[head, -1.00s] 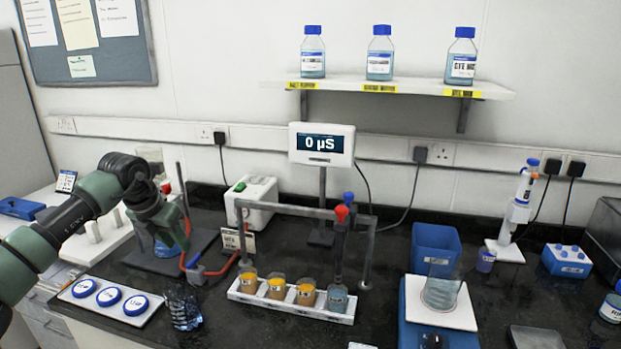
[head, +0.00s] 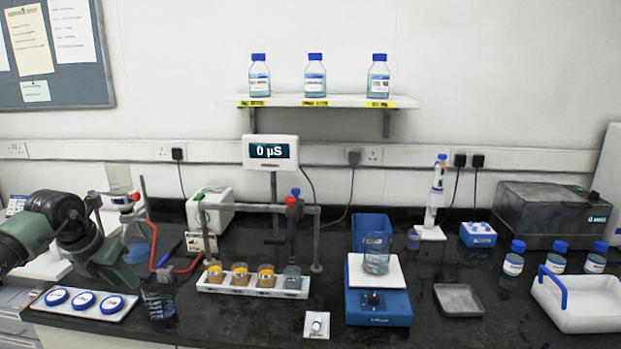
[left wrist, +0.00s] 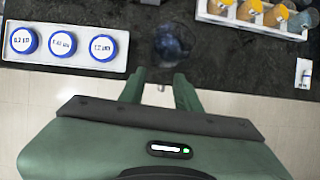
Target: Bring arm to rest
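My left gripper (head: 128,284) hangs at the left, over the front left of the black bench. In the left wrist view (left wrist: 160,88) its two green fingers stand apart with no object held between them. A white tray with blue-lidded round filters (head: 93,304) lies just below it; in the left wrist view the tray (left wrist: 66,67) is ahead and left of the fingers. A clear dark-looking glass beaker (head: 158,302) stands right of the gripper; it also shows ahead of the fingers in the left wrist view (left wrist: 171,47). My right gripper is not in view.
A white rack (head: 252,289) with several sample cups stands under a conductivity frame. A blue balance (head: 378,306) with a beaker, a grey dish (head: 459,299) and a white tray (head: 580,306) are further right.

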